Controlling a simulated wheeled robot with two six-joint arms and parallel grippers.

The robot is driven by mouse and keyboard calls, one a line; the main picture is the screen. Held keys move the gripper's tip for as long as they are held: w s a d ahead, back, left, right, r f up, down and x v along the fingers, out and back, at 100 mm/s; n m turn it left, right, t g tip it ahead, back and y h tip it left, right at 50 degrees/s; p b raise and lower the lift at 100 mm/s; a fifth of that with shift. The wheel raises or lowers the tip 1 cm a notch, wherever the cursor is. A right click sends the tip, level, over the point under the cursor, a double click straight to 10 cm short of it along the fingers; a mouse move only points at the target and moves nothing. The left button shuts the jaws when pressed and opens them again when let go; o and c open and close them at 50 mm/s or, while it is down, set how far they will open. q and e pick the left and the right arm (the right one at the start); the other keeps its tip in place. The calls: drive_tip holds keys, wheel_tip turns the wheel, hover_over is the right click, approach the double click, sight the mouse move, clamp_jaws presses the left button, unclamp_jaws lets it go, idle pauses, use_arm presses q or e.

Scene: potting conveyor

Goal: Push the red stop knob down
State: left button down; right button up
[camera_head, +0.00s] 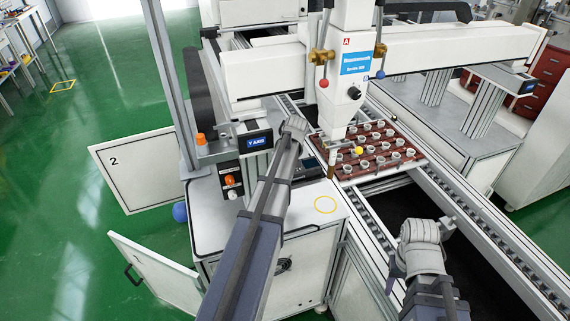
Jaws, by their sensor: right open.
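A red ball-shaped knob (323,83) hangs below a brass fitting on the left of the white machine head. An orange-red button (229,180) is on the black panel of the white cabinet; I cannot tell which of the two is the stop knob. My left arm reaches up from the bottom centre and ends near the Y-axis unit, right of the black panel; its jaws cannot be made out. My right gripper (448,224) is open at the lower right, beside the conveyor rail and far from both red parts.
A brown tray (395,177) of white pots sits on the conveyor (477,229) under the machine head. A blue knob (380,75) and a yellow knob (359,150) are nearby. The cabinet top (308,218) has bare room. An open cabinet door (152,277) juts out at the lower left.

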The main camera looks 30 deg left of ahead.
use_arm(q)
drive_tip(key=shift+f+b, duration=0.45)
drive_tip(key=shift+f, duration=0.05)
idle(0.8)
drive_tip(key=shift+r, duration=0.15)
drive_tip(key=shift+r+p, duration=1.7)
drive_tip(key=shift+p, duration=0.15)
drive_tip(key=shift+f, duration=0.1)
